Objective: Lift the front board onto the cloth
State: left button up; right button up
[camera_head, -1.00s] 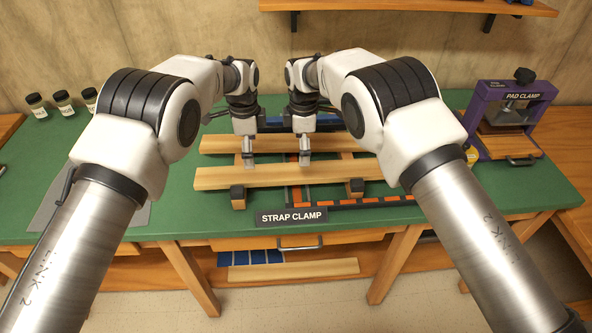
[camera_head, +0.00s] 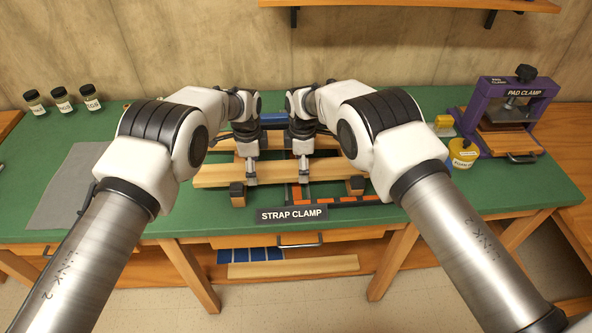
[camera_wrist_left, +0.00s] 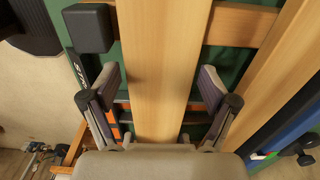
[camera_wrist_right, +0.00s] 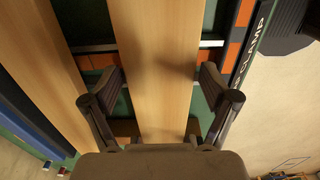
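The front board (camera_head: 276,172) is a long pale wooden board lying across dark-padded supports of the strap clamp (camera_head: 291,215). My left gripper (camera_head: 251,179) is at its left part and my right gripper (camera_head: 302,177) near its middle. In the left wrist view, the open fingers (camera_wrist_left: 157,88) stand on either side of the board (camera_wrist_left: 163,45). In the right wrist view, the open fingers (camera_wrist_right: 160,88) also straddle the board (camera_wrist_right: 155,45). Small gaps show beside it. The grey cloth (camera_head: 68,190) lies flat at the left of the bench, partly covered by my left arm.
A second board (camera_head: 213,146) lies just behind, parallel. A purple pad clamp (camera_head: 513,110) and yellow tub (camera_head: 462,155) stand at the right. Several jars (camera_head: 62,99) stand at the back left. Green bench top (camera_head: 160,222) is bare in front of the clamp, right of the cloth.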

pick_arm(q)
jog(key=c, duration=0.9)
pick_arm(e)
jog(key=c, duration=0.9)
